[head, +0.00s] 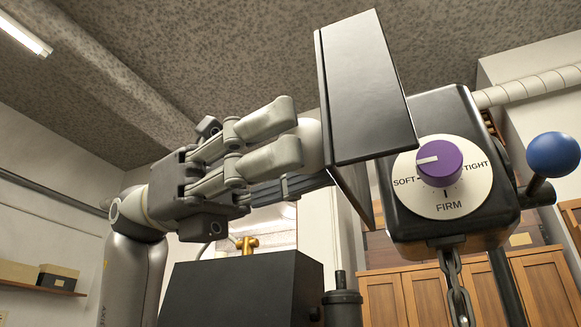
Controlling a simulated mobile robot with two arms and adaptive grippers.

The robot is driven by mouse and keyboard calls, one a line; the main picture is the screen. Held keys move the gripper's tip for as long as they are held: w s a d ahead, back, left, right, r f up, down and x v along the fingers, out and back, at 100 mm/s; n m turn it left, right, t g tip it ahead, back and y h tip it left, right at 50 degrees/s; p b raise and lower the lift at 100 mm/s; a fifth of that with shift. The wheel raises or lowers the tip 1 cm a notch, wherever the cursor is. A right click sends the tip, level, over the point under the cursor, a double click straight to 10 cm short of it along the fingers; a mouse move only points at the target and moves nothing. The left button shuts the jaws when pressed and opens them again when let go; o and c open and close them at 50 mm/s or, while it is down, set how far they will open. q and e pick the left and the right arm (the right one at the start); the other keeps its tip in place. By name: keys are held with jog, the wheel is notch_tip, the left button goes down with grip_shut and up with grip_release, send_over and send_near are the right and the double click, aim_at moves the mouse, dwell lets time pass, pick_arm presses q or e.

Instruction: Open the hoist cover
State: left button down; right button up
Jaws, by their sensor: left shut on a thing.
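The hoist (440,110) is a black body at the right with a white dial marked SOFT, FIRM and TIGHT and a purple knob (440,160). A black panel (368,85), which looks like the hoist cover, stands out to the left of the dial, its broad face tilted. A pale rounded knob (313,140) shows at the panel's left side. My left gripper (290,145) comes in from the left with its fingers closed on this knob. The fingers hide most of the knob, and the cover's hinge cannot be made out. My right gripper is out of view.
A blue ball (553,155) on a black lever sticks out at the hoist's right. A chain (455,285) hangs below the hoist. A black box (245,288) with a brass fitting (247,244) stands below my gripper. Wooden cabinets (540,285) are behind.

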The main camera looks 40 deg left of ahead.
pick_arm(q)
jog(key=shift+a+r, duration=0.1)
jog(key=shift+r, duration=0.05)
jog(key=c, duration=1)
grip_release()
jog(key=shift+a, duration=0.1)
jog(key=shift+o, duration=0.2)
jog(key=a, duration=1.2)
jog(key=shift+s, duration=0.15)
